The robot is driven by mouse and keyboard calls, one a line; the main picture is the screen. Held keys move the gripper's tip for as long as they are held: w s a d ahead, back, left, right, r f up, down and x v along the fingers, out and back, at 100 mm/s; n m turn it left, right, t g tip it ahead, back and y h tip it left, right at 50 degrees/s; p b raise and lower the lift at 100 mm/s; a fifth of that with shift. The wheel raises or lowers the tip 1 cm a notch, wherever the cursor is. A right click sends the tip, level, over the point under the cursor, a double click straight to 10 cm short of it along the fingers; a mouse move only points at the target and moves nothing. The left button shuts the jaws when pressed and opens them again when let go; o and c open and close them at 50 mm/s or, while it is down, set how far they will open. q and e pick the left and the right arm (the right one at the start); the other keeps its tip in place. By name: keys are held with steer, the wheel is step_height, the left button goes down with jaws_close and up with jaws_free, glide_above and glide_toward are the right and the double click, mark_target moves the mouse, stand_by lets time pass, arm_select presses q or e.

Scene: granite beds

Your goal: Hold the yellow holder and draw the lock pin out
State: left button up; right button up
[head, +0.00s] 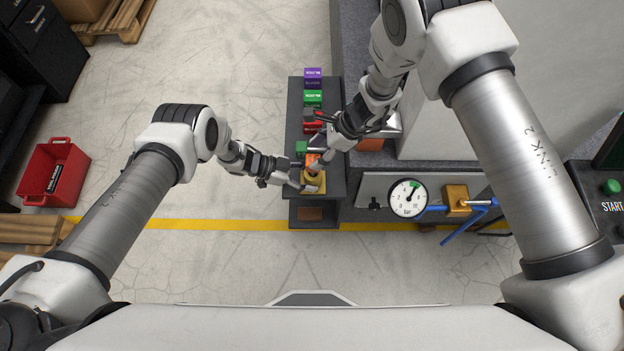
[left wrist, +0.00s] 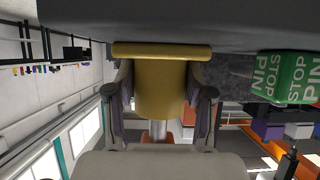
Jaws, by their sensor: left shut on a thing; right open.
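The yellow holder (head: 316,184) stands near the front end of the dark narrow bench. In the left wrist view, where the bench is at the top, it is a round body (left wrist: 160,92) with a wide flange against the bench. My left gripper (head: 303,184) is shut on this body, one finger at each side. A grey metal shaft, apparently the lock pin (left wrist: 158,129), sticks out of the holder's end away from the bench.
A green block (left wrist: 290,78) marked STOP PIN stands beside the holder. Purple (head: 313,73), green (head: 313,97) and red blocks stand farther back on the bench (head: 296,100). A pressure gauge (head: 408,198) and blue-handled valve are at the right.

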arm_select(q)
steer(key=shift+s+f, duration=0.2)
steer(key=shift+f, duration=0.05)
arm_select(e)
steer(key=o, duration=0.3)
steer(key=shift+o, duration=0.2)
steer(key=shift+a, duration=0.15)
steer(key=shift+f, duration=0.1)
arm_select(q)
steer(key=shift+s, duration=0.1)
arm_select(e)
steer(key=shift+f, duration=1.1)
jaws_close()
steer(key=shift+r, duration=0.2)
